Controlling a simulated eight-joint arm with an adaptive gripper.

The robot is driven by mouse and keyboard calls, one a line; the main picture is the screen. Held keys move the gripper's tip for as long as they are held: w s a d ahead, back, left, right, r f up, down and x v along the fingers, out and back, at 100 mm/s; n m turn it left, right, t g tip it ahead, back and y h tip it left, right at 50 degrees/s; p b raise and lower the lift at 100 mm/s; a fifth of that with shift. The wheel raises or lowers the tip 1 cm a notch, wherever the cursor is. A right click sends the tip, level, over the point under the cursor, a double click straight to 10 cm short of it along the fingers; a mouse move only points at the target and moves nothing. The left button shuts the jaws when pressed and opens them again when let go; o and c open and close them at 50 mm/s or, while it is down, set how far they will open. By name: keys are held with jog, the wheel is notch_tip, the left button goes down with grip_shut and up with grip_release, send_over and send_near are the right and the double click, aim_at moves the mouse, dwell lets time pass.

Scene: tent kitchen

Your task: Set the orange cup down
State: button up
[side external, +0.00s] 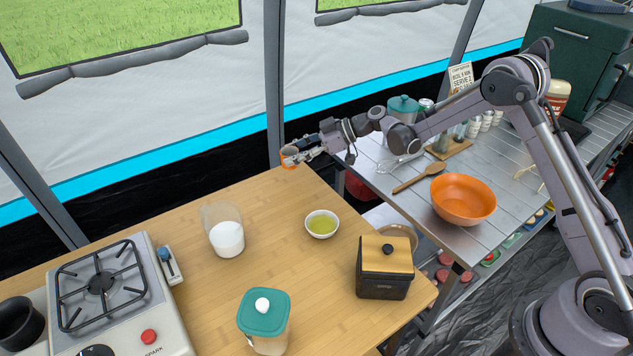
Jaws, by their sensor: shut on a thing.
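The orange cup (289,163) is small and shows at the far right corner of the wooden table (185,262). My gripper (297,157) reaches in from the right and is shut on the cup. Its fingers hide part of the cup. The cup is over or near the table's back edge. I cannot tell whether its base touches the tabletop.
A bowl of green liquid (322,224), a glass of white contents (226,232), a black box with a wooden lid (385,267) and a teal-lidded jar (264,318) stand on the table. A stove (110,300) is at left. An orange bowl (463,199) sits on the metal table.

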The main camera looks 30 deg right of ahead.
aim_at(284, 166)
jog(key=x, duration=0.3)
jog(key=shift+s+a+f, duration=0.25)
jog(key=shift+a+f, duration=0.05)
jog(key=shift+f, duration=2.05)
jog(key=o, duration=1.1)
jog(key=shift+f, duration=0.1)
